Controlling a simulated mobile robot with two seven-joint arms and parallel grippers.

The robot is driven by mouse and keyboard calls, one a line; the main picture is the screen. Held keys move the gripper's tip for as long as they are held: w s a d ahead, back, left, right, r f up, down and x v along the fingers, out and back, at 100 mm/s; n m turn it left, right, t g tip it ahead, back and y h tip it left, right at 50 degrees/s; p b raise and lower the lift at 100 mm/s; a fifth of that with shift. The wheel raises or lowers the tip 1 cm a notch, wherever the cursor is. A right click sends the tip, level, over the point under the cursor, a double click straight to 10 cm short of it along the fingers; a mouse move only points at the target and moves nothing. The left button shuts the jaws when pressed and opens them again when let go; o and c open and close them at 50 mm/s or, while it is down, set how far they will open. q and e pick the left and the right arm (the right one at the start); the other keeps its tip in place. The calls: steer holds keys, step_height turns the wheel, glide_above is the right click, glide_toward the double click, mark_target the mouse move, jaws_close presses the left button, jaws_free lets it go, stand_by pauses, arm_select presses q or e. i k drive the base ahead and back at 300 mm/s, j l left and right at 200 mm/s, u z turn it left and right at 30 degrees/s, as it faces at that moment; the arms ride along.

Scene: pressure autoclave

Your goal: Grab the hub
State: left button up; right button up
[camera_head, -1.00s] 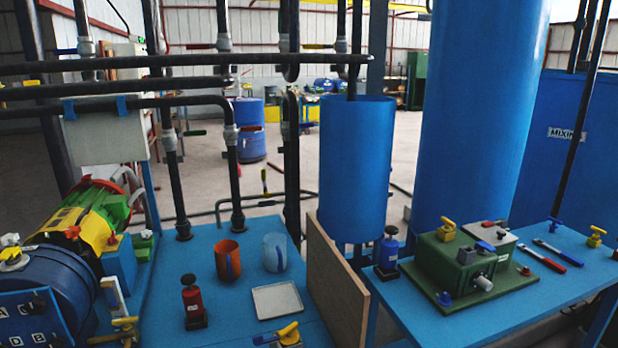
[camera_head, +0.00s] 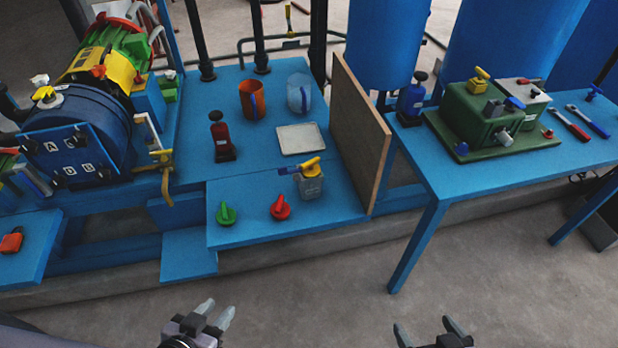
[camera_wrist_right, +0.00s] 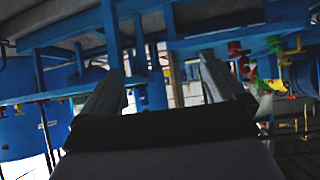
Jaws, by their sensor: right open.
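No part is clearly marked as the hub, so I cannot tell which one it is. A dark blue drum (camera_head: 75,135) with a lettered square front plate (camera_head: 70,158) lies at the left in the head view. A green knob (camera_head: 226,214) and a red knob (camera_head: 280,208) sit on the low blue shelf at centre. My left gripper (camera_head: 216,311) is low in the picture, its fingers apart and empty. My right gripper (camera_head: 430,328) is open and empty at the bottom edge. Its spread fingers (camera_wrist_right: 165,88) also show in the right wrist view.
The floor (camera_head: 320,285) in front is clear.

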mark_target(310, 188)
steer(key=i+l+u, duration=0.15)
steer(key=l+u, duration=0.15)
steer(key=l, duration=0.8)
steer(key=l+u, duration=0.3)
steer(key=l, duration=0.8)
steer(key=i+l+u, duration=0.15)
steer(key=i+l, duration=0.3)
steer(key=l, duration=0.1)
